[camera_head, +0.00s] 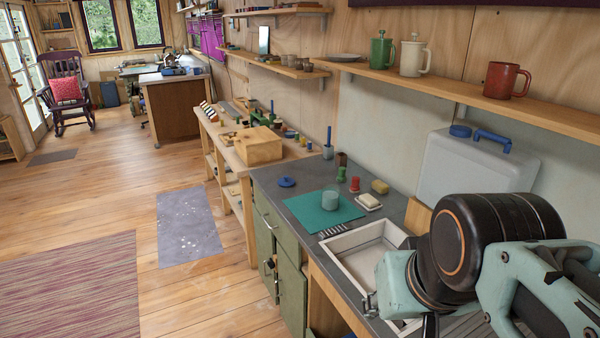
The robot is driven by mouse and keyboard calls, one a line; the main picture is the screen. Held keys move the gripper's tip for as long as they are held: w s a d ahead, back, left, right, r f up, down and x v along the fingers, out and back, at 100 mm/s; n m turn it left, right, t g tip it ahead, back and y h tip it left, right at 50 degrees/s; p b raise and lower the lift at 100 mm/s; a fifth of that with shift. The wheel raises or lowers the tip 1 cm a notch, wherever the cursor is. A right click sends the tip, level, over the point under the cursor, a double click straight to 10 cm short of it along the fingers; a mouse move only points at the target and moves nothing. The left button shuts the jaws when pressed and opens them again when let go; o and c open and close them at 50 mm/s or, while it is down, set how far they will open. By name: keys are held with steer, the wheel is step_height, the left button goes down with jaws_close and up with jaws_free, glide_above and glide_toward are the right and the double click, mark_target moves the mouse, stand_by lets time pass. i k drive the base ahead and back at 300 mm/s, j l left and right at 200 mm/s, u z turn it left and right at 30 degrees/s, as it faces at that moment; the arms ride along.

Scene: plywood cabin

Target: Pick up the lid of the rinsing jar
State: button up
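A round blue lid-like disc (287,182) with a small raised knob lies flat on the grey counter, left of the green mat. A pale teal cylindrical jar (330,200) stands upright on the mat. I cannot tell for sure that the disc belongs to this jar. My arm fills the lower right, in front of the counter and sink. My gripper (540,292) seems to be the teal and black part at the right edge, partly cut off. It is well away from the disc and the jar. Its fingertips do not show clearly.
The sink (345,272) lies between my arm and the green mat (302,212). Near the mat stand a red stamp-like piece (354,184), a soap dish (368,203), a sponge (380,187) and a blue-handled brush (328,146). Counter around the disc is clear.

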mark_target(286, 181)
steer(key=k+l+z, duration=0.1)
steer(key=k+z, duration=0.2)
steer(key=k, duration=0.35)
steer(key=z, duration=1.25)
steer(key=j+z, duration=0.1)
steer(key=j, duration=0.25)
steer(key=i+j+z, duration=0.1)
steer(key=j, duration=0.25)
steer(key=i+j, duration=0.1)
steer(key=j, duration=0.5)
steer(key=i+j, duration=0.1)
steer(key=j, duration=1.05)
steer(key=i+j, duration=0.15)
steer(key=j, duration=0.4)
